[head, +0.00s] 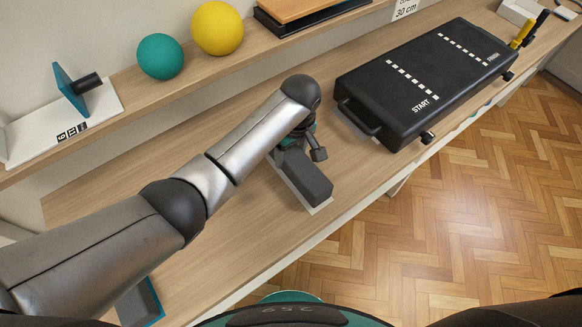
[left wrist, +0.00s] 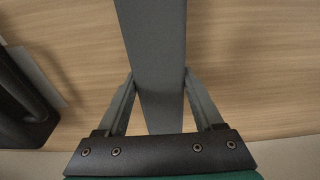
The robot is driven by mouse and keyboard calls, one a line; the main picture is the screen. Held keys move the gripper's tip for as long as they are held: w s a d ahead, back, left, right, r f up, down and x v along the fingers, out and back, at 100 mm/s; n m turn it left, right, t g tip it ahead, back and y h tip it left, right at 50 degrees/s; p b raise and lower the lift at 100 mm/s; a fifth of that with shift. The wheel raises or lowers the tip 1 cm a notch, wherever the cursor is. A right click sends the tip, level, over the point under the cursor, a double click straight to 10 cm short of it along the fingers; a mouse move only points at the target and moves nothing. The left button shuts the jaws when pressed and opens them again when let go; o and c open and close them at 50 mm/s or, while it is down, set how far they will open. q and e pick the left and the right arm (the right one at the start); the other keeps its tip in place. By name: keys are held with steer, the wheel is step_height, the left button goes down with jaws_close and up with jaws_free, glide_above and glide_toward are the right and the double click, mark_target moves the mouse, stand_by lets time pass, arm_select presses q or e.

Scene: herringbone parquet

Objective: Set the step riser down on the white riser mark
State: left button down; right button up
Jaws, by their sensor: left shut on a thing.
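The step riser (head: 306,180) is a dark grey block at the middle of the wooden bench in the head view. My left gripper (head: 296,150) is shut on it from above. In the left wrist view the riser (left wrist: 157,45) runs between the two fingers of the left gripper (left wrist: 158,80), which touch its sides. The white riser mark (head: 321,207) shows as a thin pale edge around the riser's near end and left side; the riser hides most of it. I cannot tell whether the riser touches it or hangs just above. My right gripper is not in view.
A black step platform (head: 425,80) with a handle lies to the right on the bench (head: 215,250). A teal ball (head: 160,56) and a yellow ball (head: 217,27) sit on the ledge behind. A grey block with a teal edge (head: 138,303) is at lower left.

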arm_select(q)
steer(key=shift+f, duration=0.5)
steer(key=shift+f, duration=0.25)
jaws_free()
steer(key=shift+f, duration=0.1)
step_height(320, 180, up, 15)
steer(key=s+d+p, duration=0.1)
steer(key=p, duration=0.3)
steer(key=shift+s, duration=0.3)
stand_by(0.5)
